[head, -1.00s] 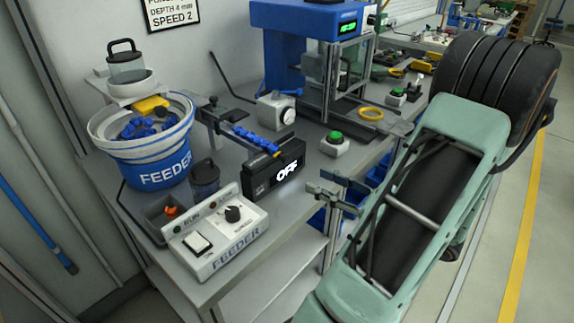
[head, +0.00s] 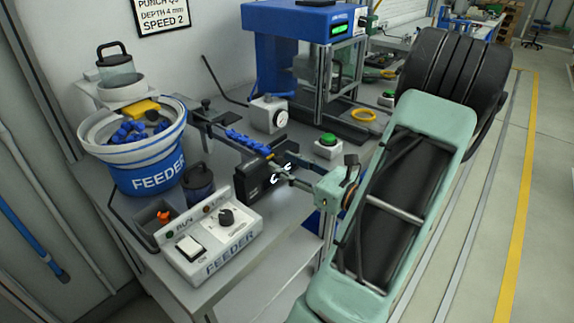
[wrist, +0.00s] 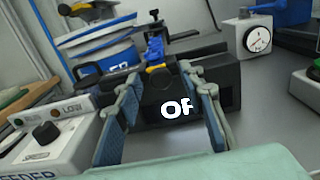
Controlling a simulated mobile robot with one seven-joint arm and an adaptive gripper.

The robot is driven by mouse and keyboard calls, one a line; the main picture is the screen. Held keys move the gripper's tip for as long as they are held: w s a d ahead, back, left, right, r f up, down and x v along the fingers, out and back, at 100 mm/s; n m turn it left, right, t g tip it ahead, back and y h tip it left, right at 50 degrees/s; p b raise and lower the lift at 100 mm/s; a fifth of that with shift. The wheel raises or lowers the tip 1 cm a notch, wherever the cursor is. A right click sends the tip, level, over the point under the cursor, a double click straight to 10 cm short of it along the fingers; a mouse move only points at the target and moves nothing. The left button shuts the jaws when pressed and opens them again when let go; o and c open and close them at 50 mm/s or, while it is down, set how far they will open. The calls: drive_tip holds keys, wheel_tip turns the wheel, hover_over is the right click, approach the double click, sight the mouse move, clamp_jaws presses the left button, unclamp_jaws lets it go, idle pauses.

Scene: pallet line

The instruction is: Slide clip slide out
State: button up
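A row of blue clips (head: 247,142) sits on a sloping rail beside the feeder bowl. The rail ends at a black box (head: 252,182) whose lit OFF sign is partly covered by my gripper in the head view. In the wrist view the black box (wrist: 222,84) is straight ahead, with the blue clips (wrist: 155,50) and a small yellow piece (wrist: 157,69) at the rail end between my fingers. My gripper (head: 279,171) is open, its fingers (wrist: 162,84) apart on either side of the rail end. I cannot tell whether they touch the box.
The feeder control box (head: 212,240) stands at the bench's front left, and the feeder bowl (head: 150,172) behind it. A green button box (head: 327,146), a dial box (head: 268,114) and a blue press (head: 300,20) stand to the right and behind. Bare bench lies between them.

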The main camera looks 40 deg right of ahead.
clamp_jaws()
idle(0.3)
drive_tip(key=d+p, duration=0.1)
drive_tip(key=d, duration=0.7)
drive_tip(key=shift+w, duration=0.3)
unclamp_jaws()
drive_tip(key=shift+d, duration=0.1)
